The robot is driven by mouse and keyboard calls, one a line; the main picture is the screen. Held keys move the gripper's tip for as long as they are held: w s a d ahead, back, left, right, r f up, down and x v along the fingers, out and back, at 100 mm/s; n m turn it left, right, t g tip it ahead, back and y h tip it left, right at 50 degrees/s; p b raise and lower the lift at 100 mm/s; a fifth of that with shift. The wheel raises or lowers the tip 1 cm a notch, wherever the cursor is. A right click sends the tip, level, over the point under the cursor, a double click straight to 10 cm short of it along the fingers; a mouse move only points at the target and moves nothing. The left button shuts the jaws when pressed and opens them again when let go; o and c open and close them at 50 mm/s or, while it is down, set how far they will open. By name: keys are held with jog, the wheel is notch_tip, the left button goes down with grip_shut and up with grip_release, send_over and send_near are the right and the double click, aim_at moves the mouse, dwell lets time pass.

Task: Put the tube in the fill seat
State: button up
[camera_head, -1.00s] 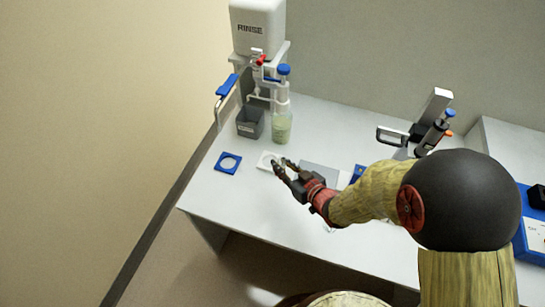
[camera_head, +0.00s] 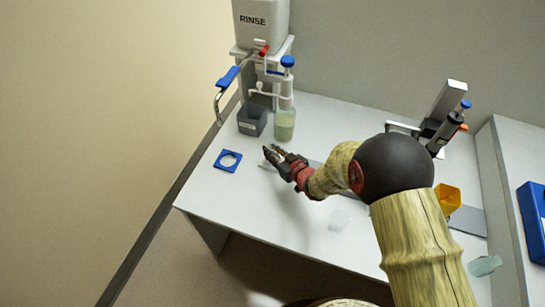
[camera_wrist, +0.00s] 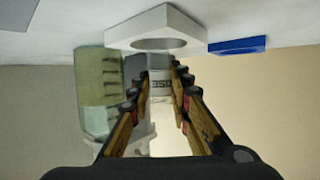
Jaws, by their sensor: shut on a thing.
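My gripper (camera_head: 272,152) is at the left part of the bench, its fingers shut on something. It also shows in the wrist view (camera_wrist: 154,80), its fingers some way apart. The held thing, which I take to be the tube, is hardly discernible in either view. A white square seat with a round hole (camera_wrist: 165,28) lies just beyond the fingertips in the wrist view. In the head view this white seat (camera_head: 266,165) is mostly hidden under my gripper. A blue square ring seat (camera_head: 228,161) lies empty to its left. I cannot tell which seat is for filling.
The rinse tank (camera_head: 262,20) stands at the back left, with a bottle of greenish liquid (camera_head: 285,125) and a grey bin (camera_head: 251,120) below. A clear item (camera_head: 339,219) lies near the front. An amber block (camera_head: 448,199) and a teal item (camera_head: 485,265) are at right.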

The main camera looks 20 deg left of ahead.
notch_tip(320, 180, down, 2)
jog(key=shift+f+b, duration=0.1)
jog(key=shift+b, duration=0.2)
jog(key=shift+s, duration=0.1)
jog(key=shift+f, duration=0.15)
jog(key=o, duration=0.5)
jog(key=shift+r, duration=0.2)
jog(key=shift+s+d+r, duration=0.1)
jog(key=shift+d+r, duration=0.05)
jog(key=shift+d, duration=0.05)
jog(key=p+v, duration=0.3)
jog(key=v, duration=0.8)
jog(key=shift+s+d+r+p, duration=0.15)
jog(key=shift+d+p, duration=0.05)
jog(key=shift+p, duration=0.1)
